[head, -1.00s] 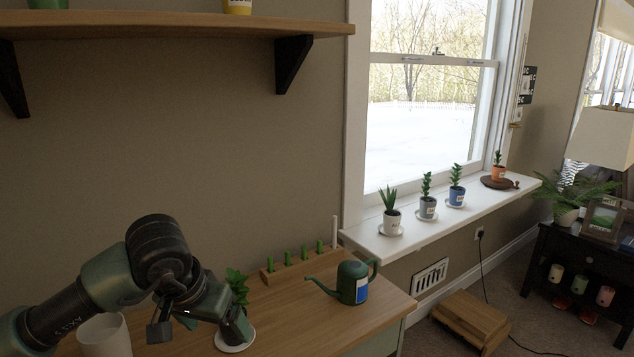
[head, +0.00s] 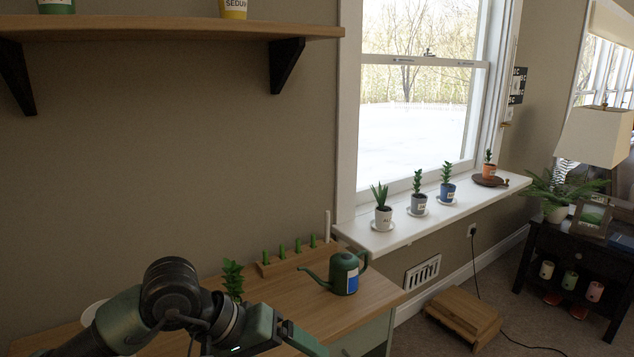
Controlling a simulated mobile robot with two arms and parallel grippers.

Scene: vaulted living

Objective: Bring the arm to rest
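My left arm comes in from the lower left, low over the wooden desk (head: 365,305). Its end, with the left gripper (head: 303,340), reaches the bottom edge of the head view. The fingers cannot be made out clearly, and nothing is visibly held. My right arm and gripper are not in view.
A leafy plant (head: 233,278) stands behind my arm, its base hidden. A white object (head: 92,311) is partly hidden at left. A green watering can (head: 344,273) and a wooden block with green pieces (head: 286,262) stand on the desk. The shelf (head: 160,27) is above; potted plants line the sill (head: 400,232).

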